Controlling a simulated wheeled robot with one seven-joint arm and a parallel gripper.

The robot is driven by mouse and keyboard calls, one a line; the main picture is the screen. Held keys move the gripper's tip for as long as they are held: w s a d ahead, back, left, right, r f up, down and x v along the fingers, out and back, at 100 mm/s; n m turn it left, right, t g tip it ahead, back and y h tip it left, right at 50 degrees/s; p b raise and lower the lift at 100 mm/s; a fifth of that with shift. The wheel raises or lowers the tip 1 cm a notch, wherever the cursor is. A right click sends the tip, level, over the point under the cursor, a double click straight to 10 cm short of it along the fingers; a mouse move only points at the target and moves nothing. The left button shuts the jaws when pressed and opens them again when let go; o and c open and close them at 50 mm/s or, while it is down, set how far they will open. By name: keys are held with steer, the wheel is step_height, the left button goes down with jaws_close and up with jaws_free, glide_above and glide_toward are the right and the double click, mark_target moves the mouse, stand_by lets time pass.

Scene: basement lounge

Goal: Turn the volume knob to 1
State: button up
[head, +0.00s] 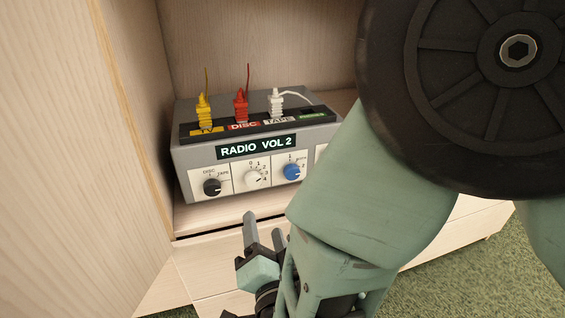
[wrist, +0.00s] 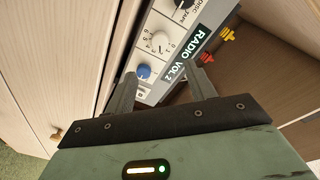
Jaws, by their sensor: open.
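A grey radio unit (head: 190,157) stands on a shelf, and its display (head: 256,147) reads "RADIO VOL 2". My gripper (head: 264,229) is open and empty, in front of and below the panel, apart from the knobs. In the wrist view the blue knob (wrist: 144,71) shows between the fingertips, and the white knob (wrist: 160,41) lies beyond them.
Yellow (head: 204,112), red (head: 241,107) and white (head: 276,104) plugs stand in sockets on top of the unit. A wooden cabinet wall (head: 90,140) is close on the left. My arm hides the unit's right end in the head view.

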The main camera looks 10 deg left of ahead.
mark_target(254, 183)
steer(key=b+x, duration=0.2)
steer(key=x, duration=1)
steer(key=shift+w+a, duration=0.15)
steer(key=shift+w, duration=0.1)
steer(key=c, duration=1)
